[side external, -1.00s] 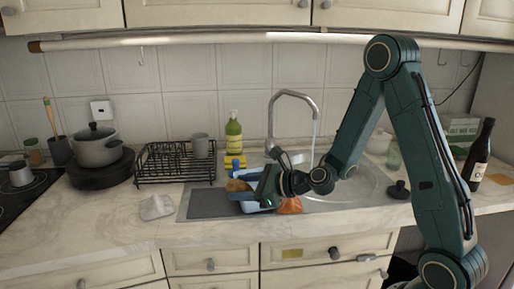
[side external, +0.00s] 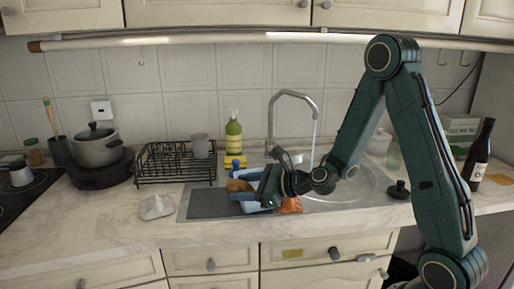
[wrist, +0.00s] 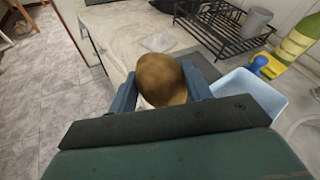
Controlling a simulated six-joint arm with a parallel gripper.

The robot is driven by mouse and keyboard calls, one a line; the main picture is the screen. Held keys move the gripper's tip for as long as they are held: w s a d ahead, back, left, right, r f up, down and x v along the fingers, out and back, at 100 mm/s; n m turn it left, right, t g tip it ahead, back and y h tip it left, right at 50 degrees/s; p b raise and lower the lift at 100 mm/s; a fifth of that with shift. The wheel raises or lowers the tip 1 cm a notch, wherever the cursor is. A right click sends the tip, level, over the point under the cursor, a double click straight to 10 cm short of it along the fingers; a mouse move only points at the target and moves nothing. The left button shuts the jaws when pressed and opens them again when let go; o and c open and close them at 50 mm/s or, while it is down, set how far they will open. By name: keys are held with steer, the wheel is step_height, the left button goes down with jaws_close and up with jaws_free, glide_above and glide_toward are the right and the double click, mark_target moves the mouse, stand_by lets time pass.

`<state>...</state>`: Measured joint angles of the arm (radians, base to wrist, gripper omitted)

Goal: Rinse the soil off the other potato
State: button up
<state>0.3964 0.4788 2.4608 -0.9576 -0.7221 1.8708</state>
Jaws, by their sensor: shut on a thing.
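My gripper (side external: 241,190) is shut on a brown potato (side external: 238,185), held above the left part of the sink area. In the wrist view the potato (wrist: 161,79) sits between the two blue fingers, its near side dark brown; I cannot tell how much of that is soil. The tap (side external: 292,96) runs a thin stream of water (side external: 314,138) into the sink (side external: 350,192), to the right of my gripper. A light blue tub (wrist: 252,90) is beside the potato. No second potato can be made out.
A black dish rack (side external: 165,165) with a grey cup (side external: 200,146) stands left, a green bottle (side external: 233,138) and yellow sponge (side external: 236,160) behind. A dark bottle (side external: 480,153) stands far right. The front left counter is mostly clear.

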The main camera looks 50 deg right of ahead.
mark_target(243, 184)
steer(key=shift+s+d, duration=0.15)
steer(key=shift+w+a, duration=0.45)
stand_by(0.7)
steer(key=shift+s+d, duration=0.45)
stand_by(0.5)
steer(key=shift+w+a, duration=0.15)
stand_by(0.4)
steer(key=shift+w+a, duration=0.2)
steer(key=shift+a, duration=0.05)
steer(key=shift+w, duration=0.1)
steer(key=shift+a, duration=0.1)
stand_by(1.5)
steer(key=shift+s+a+r, duration=0.85)
steer(key=shift+s+r, duration=0.1)
steer(key=shift+r, duration=0.05)
steer(key=shift+s+a+r, duration=0.8)
steer(key=shift+s+r, duration=0.15)
steer(key=shift+r, duration=0.05)
steer(key=shift+w+d+f, duration=0.1)
steer(key=shift+w, duration=0.05)
